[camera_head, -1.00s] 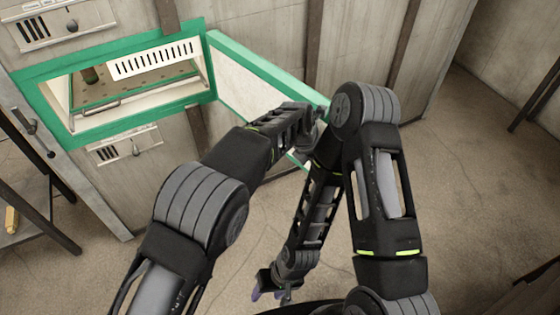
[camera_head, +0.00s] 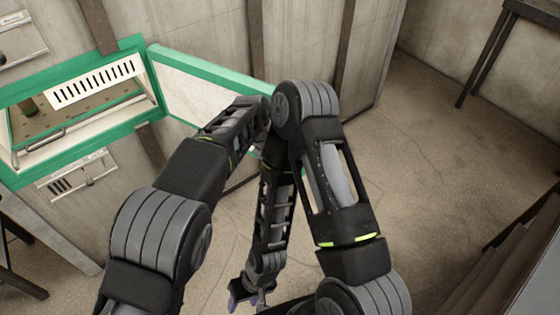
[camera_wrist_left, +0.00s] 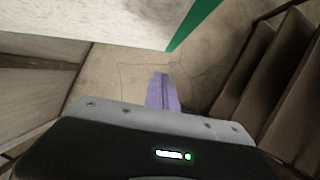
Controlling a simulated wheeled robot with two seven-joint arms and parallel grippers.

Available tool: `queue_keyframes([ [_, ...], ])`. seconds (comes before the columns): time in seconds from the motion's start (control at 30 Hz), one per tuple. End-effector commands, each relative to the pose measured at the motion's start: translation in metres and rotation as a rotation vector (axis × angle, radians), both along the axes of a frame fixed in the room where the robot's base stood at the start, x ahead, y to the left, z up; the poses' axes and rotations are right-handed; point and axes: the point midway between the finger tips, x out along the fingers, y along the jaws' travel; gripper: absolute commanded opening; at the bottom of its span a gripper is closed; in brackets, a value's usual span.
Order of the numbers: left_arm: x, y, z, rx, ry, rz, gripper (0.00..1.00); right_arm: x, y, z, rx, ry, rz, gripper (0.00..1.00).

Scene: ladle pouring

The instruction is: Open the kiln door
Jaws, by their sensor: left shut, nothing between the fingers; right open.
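The kiln's green-framed opening (camera_head: 75,158) is at the left of the head view. Its door (camera_head: 195,92), a white panel with a green edge, stands open and swung out to the right. My left arm reaches to the door's outer end; its gripper is hidden there in the head view. In the left wrist view, my left gripper (camera_wrist_left: 162,92) shows purple fingers, shut and empty, below the door panel (camera_wrist_left: 90,20). I cannot tell whether it touches the door. My right gripper (camera_head: 245,301) is open and empty, low in the middle, away from the door.
Inside the kiln are a perforated shelf (camera_head: 75,117) and a dark upright object (camera_head: 28,105). A dark table (camera_head: 535,12) stands at the back right. Brown steps or slats (camera_head: 500,275) are at the lower right. The floor (camera_head: 435,140) between is clear.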

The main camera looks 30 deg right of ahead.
Motion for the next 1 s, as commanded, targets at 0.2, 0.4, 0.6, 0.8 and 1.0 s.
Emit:
queue_keyframes([
  [0.2,-0.005,0.012,0.032,-0.001,-0.002,-0.001,0.00,0.000,0.002,-0.012,0.003,-0.005,0.000,0.50],
  [0.4,-0.007,0.017,0.046,0.000,0.000,0.000,0.00,0.000,0.002,-0.014,0.004,-0.006,0.001,0.50],
  [0.6,-0.007,0.018,0.046,0.001,0.000,0.000,0.00,0.000,0.002,-0.014,0.004,-0.006,0.001,0.50],
  [0.8,-0.007,0.017,0.046,0.001,0.000,0.000,0.00,0.000,0.002,-0.014,0.004,-0.006,0.001,0.50],
  [1.0,-0.002,0.023,0.040,0.005,-0.003,-0.009,0.00,0.000,0.002,-0.014,0.004,-0.006,0.001,0.50],
])
